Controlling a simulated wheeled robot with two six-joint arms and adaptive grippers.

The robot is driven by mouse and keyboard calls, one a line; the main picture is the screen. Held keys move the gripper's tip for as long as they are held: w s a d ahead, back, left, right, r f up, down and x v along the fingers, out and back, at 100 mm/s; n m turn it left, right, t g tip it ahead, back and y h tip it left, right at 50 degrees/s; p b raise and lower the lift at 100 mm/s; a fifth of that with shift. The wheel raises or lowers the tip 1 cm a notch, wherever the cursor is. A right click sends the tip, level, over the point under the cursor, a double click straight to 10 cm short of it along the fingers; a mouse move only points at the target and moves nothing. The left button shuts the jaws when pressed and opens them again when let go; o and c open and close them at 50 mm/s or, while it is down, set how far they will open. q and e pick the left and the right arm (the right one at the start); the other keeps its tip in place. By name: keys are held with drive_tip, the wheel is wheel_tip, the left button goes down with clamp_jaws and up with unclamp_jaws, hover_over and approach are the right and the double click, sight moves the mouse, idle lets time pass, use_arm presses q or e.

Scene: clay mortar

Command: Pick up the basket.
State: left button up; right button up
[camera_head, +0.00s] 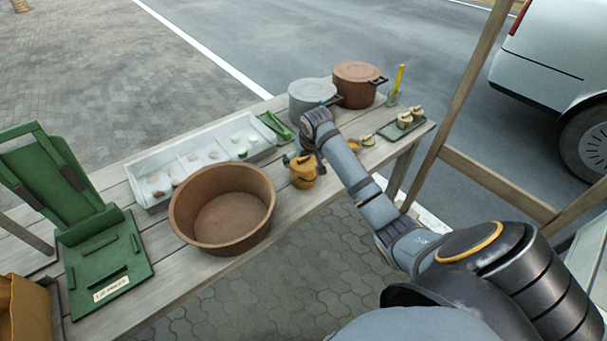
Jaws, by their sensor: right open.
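A small ochre container (303,174), which looks like the basket, stands on the wooden table (185,262) near its front edge, right of the big brown bowl. My right gripper (292,158) is at its upper left side, with its fingers open. The gripper is small and partly hidden by my own wrist, so I cannot tell whether a finger touches the container. My left gripper is not in view.
The wide brown bowl (222,207) stands left of the container. Behind are a white compartment tray (150,183) and a green tool (274,125). A grey pot (310,93), a reddish pot (356,84) and a small green tray (392,132) stand right. A green press (107,262) is at left.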

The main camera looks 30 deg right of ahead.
drive_tip(key=x, duration=0.6)
drive_tip(key=shift+w+d+f, duration=0.1)
drive_tip(key=shift+w+f, duration=0.1)
drive_tip(key=shift+f, duration=0.05)
drive_tip(key=shift+s, duration=0.1)
drive_tip(key=c, duration=0.9)
